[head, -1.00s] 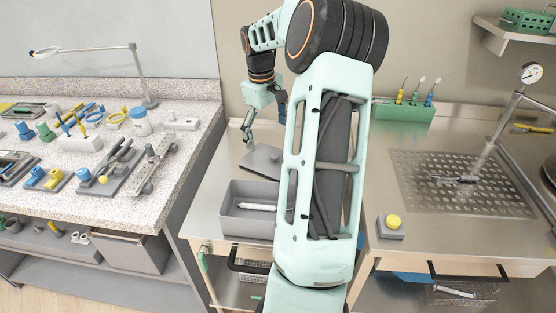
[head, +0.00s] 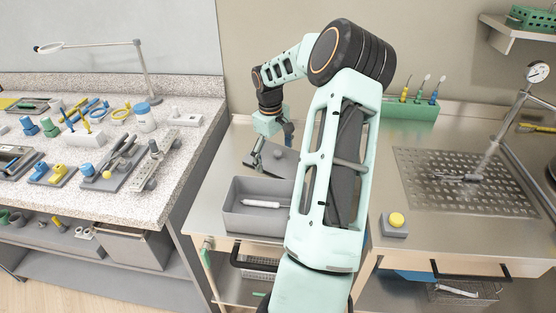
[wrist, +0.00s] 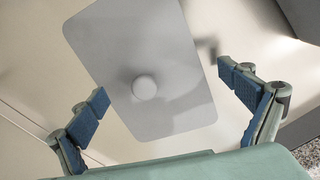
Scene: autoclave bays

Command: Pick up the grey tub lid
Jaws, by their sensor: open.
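The grey tub lid (head: 285,163) lies on the steel counter just behind the open grey tub (head: 240,222). In the wrist view the lid (wrist: 125,45) is a flat rounded rectangle with a round knob (wrist: 144,88) in its middle. My gripper (head: 273,146) is above the lid, pointing down. In the wrist view its blue-padded fingers (wrist: 163,85) are spread wide on either side of the knob, with nothing between them touched. My arm hides part of the lid's and tub's right side in the head view.
The tub holds a white cylindrical item (head: 262,204). A speckled bench (head: 120,205) with many small parts stands at left. At right are a green rack (head: 408,110), a yellow button box (head: 395,225) and a perforated plate (head: 460,175).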

